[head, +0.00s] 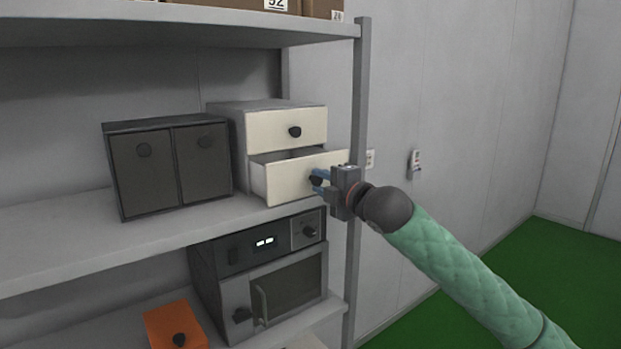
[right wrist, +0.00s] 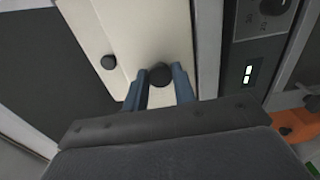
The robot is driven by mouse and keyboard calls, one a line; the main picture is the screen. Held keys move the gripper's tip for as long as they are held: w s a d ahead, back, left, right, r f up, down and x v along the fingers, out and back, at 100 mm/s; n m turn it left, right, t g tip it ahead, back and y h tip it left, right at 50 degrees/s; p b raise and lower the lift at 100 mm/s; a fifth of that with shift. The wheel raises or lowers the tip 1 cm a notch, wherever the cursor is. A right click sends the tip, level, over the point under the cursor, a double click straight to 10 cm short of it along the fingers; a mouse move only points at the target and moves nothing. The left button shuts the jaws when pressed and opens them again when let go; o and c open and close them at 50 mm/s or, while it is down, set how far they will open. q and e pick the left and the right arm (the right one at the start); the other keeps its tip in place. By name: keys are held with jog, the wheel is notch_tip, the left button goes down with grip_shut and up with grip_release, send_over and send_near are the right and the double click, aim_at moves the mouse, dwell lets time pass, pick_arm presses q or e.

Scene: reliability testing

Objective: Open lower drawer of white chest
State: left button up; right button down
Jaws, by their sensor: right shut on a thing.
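The white chest (head: 240,147) stands on the middle shelf, with two drawers. Its upper drawer (head: 272,131) is shut and has a round black knob (head: 295,131). Its lower drawer (head: 286,184) is pulled part way out, with its inside showing at the top. My right gripper (head: 317,181) is at the lower drawer's front, shut on its black knob (right wrist: 160,76). In the right wrist view the blue fingers (right wrist: 161,88) stand on both sides of this knob. My left gripper is not in view.
A dark two-door cabinet (head: 165,168) stands left of the chest. Below are a microwave oven (head: 265,270) and an orange box (head: 176,328) on the lower shelf. A grey shelf post (head: 358,90) rises close behind my right gripper. The floor to the right is clear.

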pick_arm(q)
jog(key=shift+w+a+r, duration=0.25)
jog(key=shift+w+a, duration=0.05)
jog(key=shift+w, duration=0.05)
pick_arm(e)
jog(key=v, duration=0.8)
jog(key=shift+s, duration=0.2)
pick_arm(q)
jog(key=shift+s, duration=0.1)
pick_arm(e)
jog(key=shift+d+f, duration=0.1)
jog(key=shift+d, duration=0.05)
jog(key=c, duration=1.2)
grip_release()
jog(key=shift+o, duration=0.3)
pick_arm(q)
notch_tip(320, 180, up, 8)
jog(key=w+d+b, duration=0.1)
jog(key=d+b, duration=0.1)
jog(key=b, duration=0.1)
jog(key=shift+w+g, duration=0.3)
pick_arm(e)
jog(key=v, duration=0.7)
jog(key=shift+s+d, duration=0.25)
jog(key=shift+s, duration=0.05)
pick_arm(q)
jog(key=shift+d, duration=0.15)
